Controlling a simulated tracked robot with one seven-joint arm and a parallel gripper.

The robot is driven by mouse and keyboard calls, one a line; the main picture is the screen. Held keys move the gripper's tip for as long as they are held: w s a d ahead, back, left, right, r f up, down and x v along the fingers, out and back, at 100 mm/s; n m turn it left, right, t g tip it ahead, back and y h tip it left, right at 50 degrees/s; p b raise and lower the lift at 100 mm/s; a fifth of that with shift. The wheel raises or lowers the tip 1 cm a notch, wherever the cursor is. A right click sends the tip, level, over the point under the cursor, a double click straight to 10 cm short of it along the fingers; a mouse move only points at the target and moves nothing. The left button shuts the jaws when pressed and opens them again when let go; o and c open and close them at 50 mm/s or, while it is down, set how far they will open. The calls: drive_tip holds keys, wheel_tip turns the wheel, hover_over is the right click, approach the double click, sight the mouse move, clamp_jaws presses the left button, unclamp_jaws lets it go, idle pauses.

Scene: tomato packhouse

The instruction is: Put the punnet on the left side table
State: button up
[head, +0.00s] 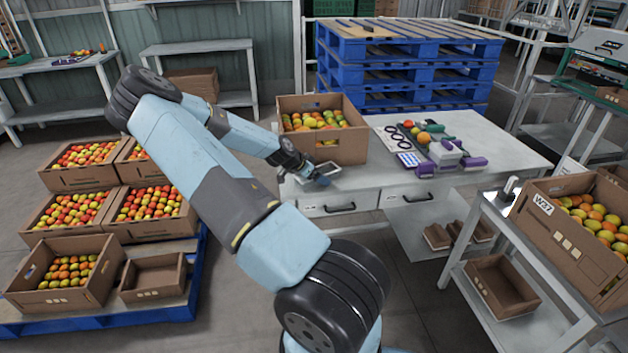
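My gripper (305,176) is at the front left corner of the middle table (380,172), just in front of a cardboard box. It is small in the head view, and whether its fingers are open or shut does not show clearly. A small pale-rimmed, tray-like thing (335,167) is right at the gripper; it may be the punnet, and I cannot tell whether it is held. Small brown open containers (437,237) sit on the middle table's lower shelf. A side table (75,64) with tools and a few tomatoes stands at the far left.
A tomato-filled cardboard box (340,148) stands beside the gripper. Tools and a purple-handled device (445,153) lie to its right. Tomato crates (70,180) fill a blue pallet (100,318) at left. An empty-topped bench (200,46) stands behind. A cart (480,205) is at right.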

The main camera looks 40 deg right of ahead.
drive_tip(key=shift+c, duration=0.4)
drive_tip(key=c, duration=0.8)
drive_tip(key=shift+r, duration=0.1)
drive_tip(key=shift+c, duration=0.2)
drive_tip(key=shift+r, duration=0.2)
wheel_tip(320, 180, up, 2)
drive_tip(key=shift+r, duration=0.2)
drive_tip(key=s+a+r, duration=0.8)
drive_tip(key=a+r, duration=0.2)
drive_tip(key=a, duration=0.1)
drive_tip(key=shift+s+a, duration=0.15)
drive_tip(key=shift+s, duration=0.05)
